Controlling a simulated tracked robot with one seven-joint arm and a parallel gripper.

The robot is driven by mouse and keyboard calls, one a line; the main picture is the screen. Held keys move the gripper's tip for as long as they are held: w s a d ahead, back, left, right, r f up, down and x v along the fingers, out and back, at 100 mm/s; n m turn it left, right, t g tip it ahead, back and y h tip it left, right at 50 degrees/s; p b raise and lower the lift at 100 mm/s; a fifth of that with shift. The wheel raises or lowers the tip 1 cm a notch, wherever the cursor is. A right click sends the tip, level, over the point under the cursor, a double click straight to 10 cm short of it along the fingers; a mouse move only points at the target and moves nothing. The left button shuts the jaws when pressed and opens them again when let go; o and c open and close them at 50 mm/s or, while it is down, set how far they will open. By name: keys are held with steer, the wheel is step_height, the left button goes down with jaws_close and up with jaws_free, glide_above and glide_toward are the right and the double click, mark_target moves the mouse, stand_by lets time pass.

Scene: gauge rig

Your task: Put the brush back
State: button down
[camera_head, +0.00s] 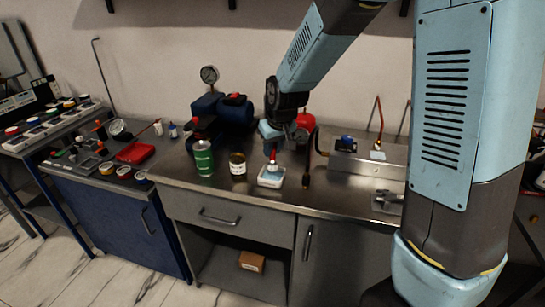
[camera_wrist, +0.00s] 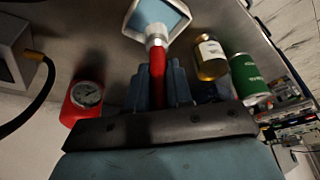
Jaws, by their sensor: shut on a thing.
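A brush with a red handle (camera_wrist: 157,62) and a pale ferrule is between the fingers of my gripper (camera_wrist: 158,85), which is shut on the handle. In the head view, my gripper (camera_head: 272,134) is above the workbench and the brush (camera_head: 272,157) hangs down roughly upright. Below it is a small white square dish (camera_head: 270,182) with blue contents, which also shows in the wrist view (camera_wrist: 180,30). The brush's lower end is at the dish. I cannot tell whether it touches the contents.
A green can (camera_head: 203,158) and an amber jar (camera_head: 237,166) stand left of the dish. A dark upright tool (camera_head: 306,170) stands close to its right. A metal box (camera_head: 360,172) lies farther right. A blue compressor (camera_head: 235,113) is behind. The bench's front strip is mostly clear.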

mark_target(272, 156)
steer(key=shift+w+a+f, duration=0.15)
steer(key=shift+w+f, duration=0.05)
steer(key=shift+f, duration=1.5)
steer(key=c, duration=1)
jaws_free()
steer(key=shift+f, duration=0.1)
steer(key=v, duration=1.2)
steer(key=s+d+r+m, duration=0.1)
steer(key=s+d+r, duration=0.2)
steer(key=s+d, duration=0.3)
steer(key=s+d+r+m+t+h, duration=0.1)
steer(key=s+d+r, duration=0.3)
steer(key=s, duration=0.5)
steer(key=s+d+r+m+t, duration=0.1)
steer(key=s+d+r+m, duration=0.2)
steer(key=s+d, duration=0.4)
steer(key=shift+s+d+r+h, duration=0.2)
steer(key=shift+d+r+h, duration=0.1)
steer(key=shift+r, duration=0.15)
